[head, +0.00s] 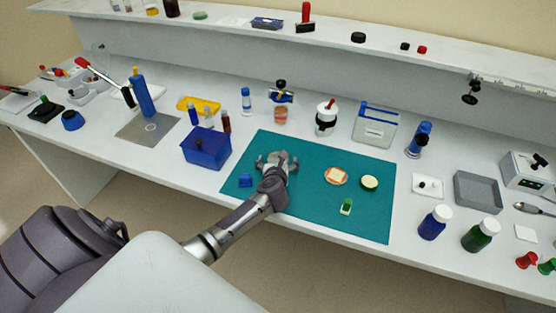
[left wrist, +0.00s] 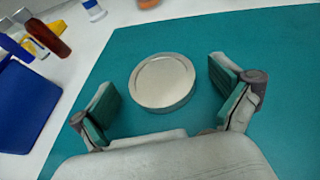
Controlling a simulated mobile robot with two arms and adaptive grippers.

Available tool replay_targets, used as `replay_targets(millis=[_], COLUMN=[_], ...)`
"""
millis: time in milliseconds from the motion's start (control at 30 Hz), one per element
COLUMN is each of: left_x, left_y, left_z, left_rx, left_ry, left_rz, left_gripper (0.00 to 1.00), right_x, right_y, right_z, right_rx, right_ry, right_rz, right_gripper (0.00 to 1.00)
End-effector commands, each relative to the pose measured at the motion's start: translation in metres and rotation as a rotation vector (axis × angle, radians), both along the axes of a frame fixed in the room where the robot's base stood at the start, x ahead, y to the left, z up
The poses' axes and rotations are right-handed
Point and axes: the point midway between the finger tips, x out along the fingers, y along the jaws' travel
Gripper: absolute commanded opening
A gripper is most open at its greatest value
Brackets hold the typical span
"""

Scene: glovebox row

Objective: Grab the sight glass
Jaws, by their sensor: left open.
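A round silver-rimmed disc with a flat pale face, which I take as the sight glass (left wrist: 164,82), lies on the teal mat (head: 320,222). In the left wrist view it sits between and a little ahead of the two padded fingers, with a gap on each side. My left gripper (left wrist: 164,90) is open and low over the mat; it also shows in the head view (head: 276,162). In the head view the gripper largely hides the disc. My right gripper is in neither view.
A blue bin (head: 206,150) stands left of the mat. Bottles and a clear case (head: 374,128) stand behind.

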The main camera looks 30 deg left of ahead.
Motion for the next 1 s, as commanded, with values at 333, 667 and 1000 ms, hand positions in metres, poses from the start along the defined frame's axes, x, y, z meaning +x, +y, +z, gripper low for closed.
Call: replay_targets(millis=[333, 667, 1000], left_x=[-0.0002, -0.0003, 0.0007], left_y=[-0.0004, -0.0005, -0.0004], left_z=[-0.0001, -0.0002, 0.0032], left_rx=[0.0, 0.0, 0.001], left_ry=[0.0, 0.0, -0.004], left_rz=[-0.001, -0.001, -0.001], left_gripper=[0.72, 0.17, 0.06], right_x=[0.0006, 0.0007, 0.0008], right_y=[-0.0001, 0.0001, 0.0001], right_z=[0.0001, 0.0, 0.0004], right_rx=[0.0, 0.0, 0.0], right_ry=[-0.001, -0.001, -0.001], right_rz=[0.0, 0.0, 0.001], right_gripper=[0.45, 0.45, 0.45])
